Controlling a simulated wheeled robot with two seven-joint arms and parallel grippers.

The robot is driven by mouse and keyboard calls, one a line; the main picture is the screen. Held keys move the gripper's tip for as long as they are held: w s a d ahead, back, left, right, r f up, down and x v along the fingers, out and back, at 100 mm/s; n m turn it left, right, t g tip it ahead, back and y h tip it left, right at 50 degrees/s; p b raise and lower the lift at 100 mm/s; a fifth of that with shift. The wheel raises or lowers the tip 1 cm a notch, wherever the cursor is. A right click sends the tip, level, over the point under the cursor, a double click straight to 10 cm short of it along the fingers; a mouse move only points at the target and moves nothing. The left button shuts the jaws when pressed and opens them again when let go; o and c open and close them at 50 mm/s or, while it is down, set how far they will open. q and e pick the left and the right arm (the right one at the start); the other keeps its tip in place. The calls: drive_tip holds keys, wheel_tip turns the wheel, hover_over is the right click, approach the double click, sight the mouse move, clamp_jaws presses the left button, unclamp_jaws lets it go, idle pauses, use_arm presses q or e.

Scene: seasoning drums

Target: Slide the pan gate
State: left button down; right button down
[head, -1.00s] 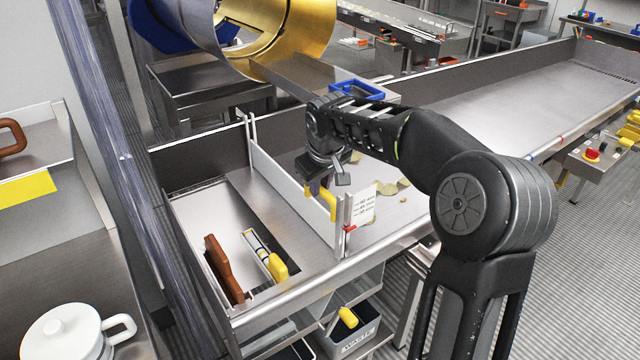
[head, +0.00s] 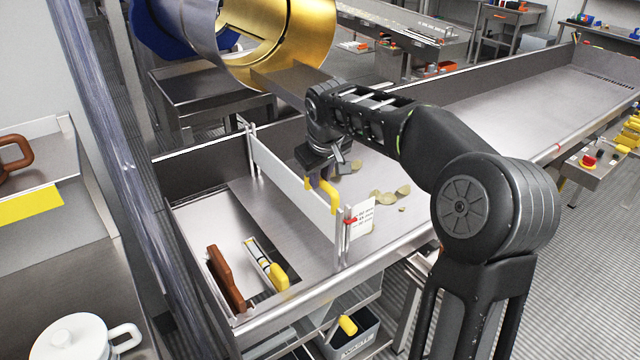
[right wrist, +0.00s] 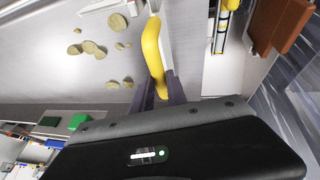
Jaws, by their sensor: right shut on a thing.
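The pan gate (head: 285,172) is a pale upright panel across the steel pan, between slotted posts at the back and front edges. Its lower edge stands above the pan floor, with a gap under it. Its yellow handle (head: 321,192) is near the front end and also shows in the right wrist view (right wrist: 152,50). My right gripper (head: 322,172) is above the gate and shut on this handle; its fingers also show in the right wrist view (right wrist: 160,90). My left gripper is not in view.
Several round chips (head: 383,195) lie on the pan floor right of the gate. A white label card (head: 360,218) stands by the front post. A brown-handled tool (head: 224,275) and a yellow-handled tool (head: 267,265) lie at the left. A gold drum (head: 300,40) is behind.

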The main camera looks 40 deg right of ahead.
drive_tip(key=shift+r, duration=0.3)
drive_tip(key=c, duration=1.3)
unclamp_jaws()
drive_tip(key=shift+f, duration=0.15)
drive_tip(key=shift+b+v, duration=0.7)
drive_tip(key=shift+v, duration=3.25)
